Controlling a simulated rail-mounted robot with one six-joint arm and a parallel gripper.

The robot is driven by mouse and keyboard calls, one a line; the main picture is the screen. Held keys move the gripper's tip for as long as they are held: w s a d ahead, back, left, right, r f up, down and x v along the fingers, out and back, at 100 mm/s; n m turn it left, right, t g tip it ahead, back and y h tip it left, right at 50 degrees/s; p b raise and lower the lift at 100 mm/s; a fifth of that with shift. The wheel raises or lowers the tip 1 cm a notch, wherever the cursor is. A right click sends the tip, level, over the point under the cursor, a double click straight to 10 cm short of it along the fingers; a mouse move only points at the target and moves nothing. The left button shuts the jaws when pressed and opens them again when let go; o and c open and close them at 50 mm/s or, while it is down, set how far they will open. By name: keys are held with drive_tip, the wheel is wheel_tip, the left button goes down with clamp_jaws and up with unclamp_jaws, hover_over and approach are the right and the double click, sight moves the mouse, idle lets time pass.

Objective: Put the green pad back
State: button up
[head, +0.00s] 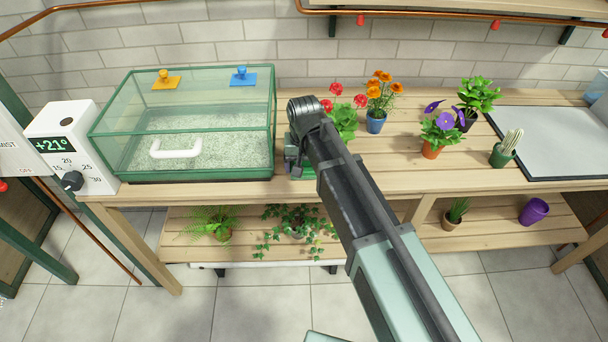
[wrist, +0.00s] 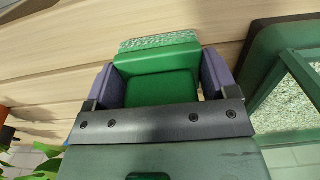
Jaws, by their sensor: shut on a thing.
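My gripper (head: 297,168) is low over the wooden bench, just right of the glass gravel tank (head: 273,120). In the wrist view my gripper (wrist: 160,85) is shut on the green pad (wrist: 158,88), with a finger on each side of it. The pad's far edge has a pale, rough strip. In the head view only a bit of the green pad (head: 305,173) shows; my arm hides the rest. I cannot tell whether the pad touches the bench.
Potted flowers, such as the orange ones (head: 380,92), stand to the right. A temperature box (head: 70,145) stands left.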

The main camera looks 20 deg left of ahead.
drive_tip(key=shift+p, duration=0.35)
drive_tip(key=shift+f, duration=0.3)
drive_tip(key=o, duration=0.8)
wheel_tip(320, 180, up, 13)
drive_tip(key=p, duration=1.2)
drive_tip(key=shift+f, duration=0.25)
drive_tip(key=shift+d, duration=0.2)
drive_tip(key=s+d+m, duration=0.1)
drive_tip(key=s+d, duration=0.2)
drive_tip(key=d, duration=0.8)
drive_tip(key=s+d+m, duration=0.1)
drive_tip(key=s+d, duration=0.2)
drive_tip(key=d, duration=0.8)
drive_tip(key=s+d+m, duration=0.1)
drive_tip(key=s+d, duration=0.2)
drive_tip(key=d, duration=0.8)
drive_tip(key=shift+s+d+m, duration=0.3)
drive_tip(key=shift+d, duration=0.1)
